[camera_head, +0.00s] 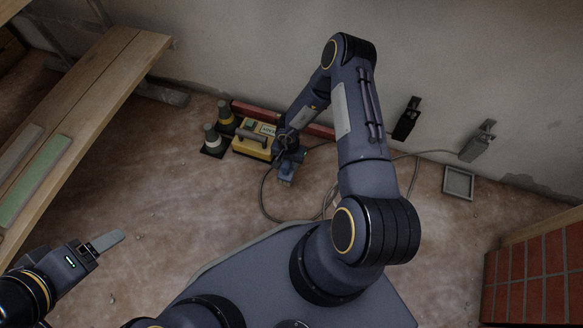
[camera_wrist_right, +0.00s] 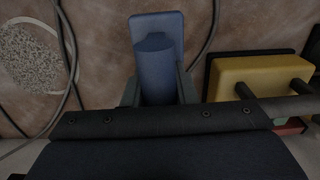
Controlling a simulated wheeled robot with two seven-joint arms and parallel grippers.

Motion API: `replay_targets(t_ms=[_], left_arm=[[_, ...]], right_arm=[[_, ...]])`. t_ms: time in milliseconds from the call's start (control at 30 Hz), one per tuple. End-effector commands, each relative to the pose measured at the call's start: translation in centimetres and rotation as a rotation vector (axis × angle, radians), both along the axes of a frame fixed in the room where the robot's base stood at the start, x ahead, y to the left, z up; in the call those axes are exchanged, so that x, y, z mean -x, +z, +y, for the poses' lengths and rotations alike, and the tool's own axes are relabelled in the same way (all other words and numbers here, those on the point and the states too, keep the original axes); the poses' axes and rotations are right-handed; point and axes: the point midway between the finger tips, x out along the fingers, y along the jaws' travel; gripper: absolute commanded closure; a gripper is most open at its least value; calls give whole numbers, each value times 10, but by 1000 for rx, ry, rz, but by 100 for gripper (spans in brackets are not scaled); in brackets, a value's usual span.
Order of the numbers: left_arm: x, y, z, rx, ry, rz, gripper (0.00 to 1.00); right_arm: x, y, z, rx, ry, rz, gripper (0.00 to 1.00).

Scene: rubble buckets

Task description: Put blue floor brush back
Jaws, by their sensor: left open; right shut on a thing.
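The blue floor brush (camera_head: 287,172) is in the grip of my right gripper (camera_head: 289,157), low down near the wall in the head view. In the right wrist view its blue body (camera_wrist_right: 157,75) stands between the two fingers of my right gripper (camera_wrist_right: 160,92), with a wider flat blue part (camera_wrist_right: 158,22) beyond. I cannot tell whether the brush touches the floor. My left gripper (camera_head: 105,241) is open and empty at the lower left, above the floor and away from the brush.
Cables (camera_head: 266,205) lie around. A wooden bench (camera_head: 95,85) is left, a square frame (camera_head: 459,183) and bricks (camera_head: 540,275) right.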

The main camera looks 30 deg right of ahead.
Motion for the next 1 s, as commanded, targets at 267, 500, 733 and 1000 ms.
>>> replay_targets(t_ms=[267,500,733,1000], left_arm=[[0,-12,0,0,0,0,28],[0,-25,0,0,0,0,28],[0,-24,0,0,0,0,28],[0,-26,0,0,0,0,28]], right_arm=[[-5,-19,-14,1,-3,-2,100],[-5,-49,-14,0,1,-1,100],[-5,-47,-14,0,0,-1,100],[-5,-50,-14,0,0,0,56]])
